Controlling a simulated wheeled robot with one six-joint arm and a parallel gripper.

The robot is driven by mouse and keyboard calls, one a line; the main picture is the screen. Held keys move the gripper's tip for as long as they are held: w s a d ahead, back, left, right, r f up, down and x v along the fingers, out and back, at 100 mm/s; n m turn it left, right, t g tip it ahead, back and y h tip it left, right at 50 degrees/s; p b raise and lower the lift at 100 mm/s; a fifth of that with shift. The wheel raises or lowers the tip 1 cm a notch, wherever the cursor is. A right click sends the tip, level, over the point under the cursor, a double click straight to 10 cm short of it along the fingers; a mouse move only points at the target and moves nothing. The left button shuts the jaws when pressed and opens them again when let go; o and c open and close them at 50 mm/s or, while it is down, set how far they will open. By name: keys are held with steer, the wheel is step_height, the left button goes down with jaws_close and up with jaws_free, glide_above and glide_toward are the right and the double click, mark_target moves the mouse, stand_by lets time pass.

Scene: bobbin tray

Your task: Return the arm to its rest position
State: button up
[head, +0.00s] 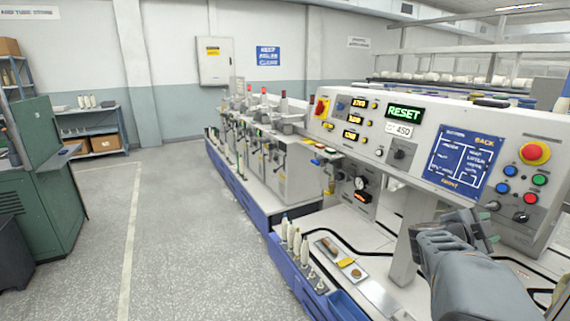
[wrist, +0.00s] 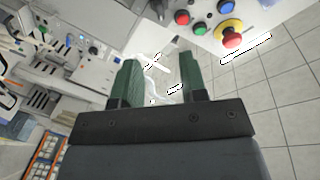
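My gripper (wrist: 158,78) shows in the wrist view with its two green finger pads set wide apart. No held object can be made out between them; the pale shapes there look like background. In the head view my grey arm (head: 470,272) is at the lower right, raised in front of the machine's control panel (head: 375,118). In the wrist view the red emergency button (wrist: 230,33) is beyond the fingers, up and to the right.
White bobbins (head: 290,236) stand in the blue tray (head: 341,304) along the machine's front edge. A small plate (head: 352,272) with small items lies beside them. A panel post (head: 408,240) stands left of my arm. The floor (head: 185,240) to the left is clear.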

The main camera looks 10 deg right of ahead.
steer(key=w+a+f+n+t+y, duration=0.6)
steer(key=w+a+n+t+y, duration=0.1)
steer(key=w+n+t, duration=0.15)
steer(key=a+f+n+g+y+p, duration=0.1)
steer(key=a+f+n+y, duration=0.1)
steer(key=a+n+y, duration=0.3)
steer(key=a+f+n+y, duration=0.2)
steer(key=a, duration=0.6)
steer(key=s+a+n+g+y+p, duration=0.3)
steer(key=s+a+n+g, duration=0.3)
steer(key=s+a+n, duration=0.4)
steer(key=s+a+f, duration=0.1)
steer(key=s+a, duration=0.1)
steer(key=a, duration=0.4)
steer(key=shift+s+a, duration=0.15)
steer(key=shift+s, duration=0.05)
